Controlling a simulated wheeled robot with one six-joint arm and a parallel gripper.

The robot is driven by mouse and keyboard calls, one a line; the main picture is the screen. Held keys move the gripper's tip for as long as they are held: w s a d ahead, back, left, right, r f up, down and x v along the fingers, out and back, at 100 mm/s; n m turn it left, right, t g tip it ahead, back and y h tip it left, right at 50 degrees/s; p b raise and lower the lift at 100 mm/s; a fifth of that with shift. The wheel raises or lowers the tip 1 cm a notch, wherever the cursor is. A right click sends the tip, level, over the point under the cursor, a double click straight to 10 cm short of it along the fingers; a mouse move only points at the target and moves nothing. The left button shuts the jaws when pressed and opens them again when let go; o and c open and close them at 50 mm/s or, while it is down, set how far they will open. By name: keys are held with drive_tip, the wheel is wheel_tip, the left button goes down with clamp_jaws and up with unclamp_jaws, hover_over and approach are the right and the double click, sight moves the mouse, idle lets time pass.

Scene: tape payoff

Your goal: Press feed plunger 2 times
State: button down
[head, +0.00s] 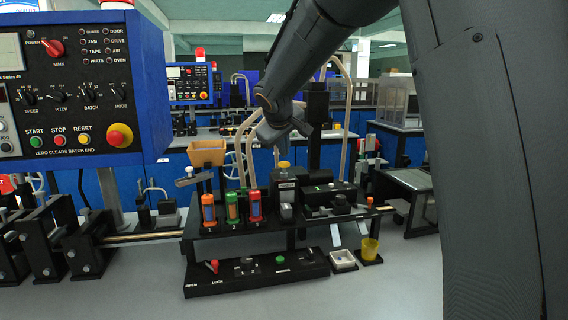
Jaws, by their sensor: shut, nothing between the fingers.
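My gripper (286,132) hangs over the middle of the black tape station (225,228). It is shut and empty. Below it stands a black block with a yellow knob (284,165) on top. A gap shows between gripper and knob. A green button (280,259) sits on the low front panel, beside a red-handled lever (213,266) at its left end. The small labels are too blurred to read surely, so I cannot tell for certain which part is the feed plunger.
Orange, green and red numbered canisters (232,208) stand left on the station. A tan hopper (207,152) rises behind them. A white tray (343,260) and yellow cup (369,249) stand at right. A blue control panel (75,90) fills the upper left.

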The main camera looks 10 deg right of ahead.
sight(284, 162)
drive_tip(key=shift+f, duration=0.15)
idle(0.6)
drive_tip(key=shift+f+b, duration=0.3)
drive_tip(key=shift+b, duration=0.2)
drive_tip(key=shift+f+b, duration=1.3)
drive_tip(key=shift+b, duration=0.05)
idle(1.3)
idle(0.4)
drive_tip(key=shift+r+p, duration=1.25)
drive_tip(key=shift+r, duration=0.45)
drive_tip(key=shift+r+p, duration=2)
drive_tip(key=shift+r, duration=0.6)
drive_tip(key=shift+f, duration=0.1)
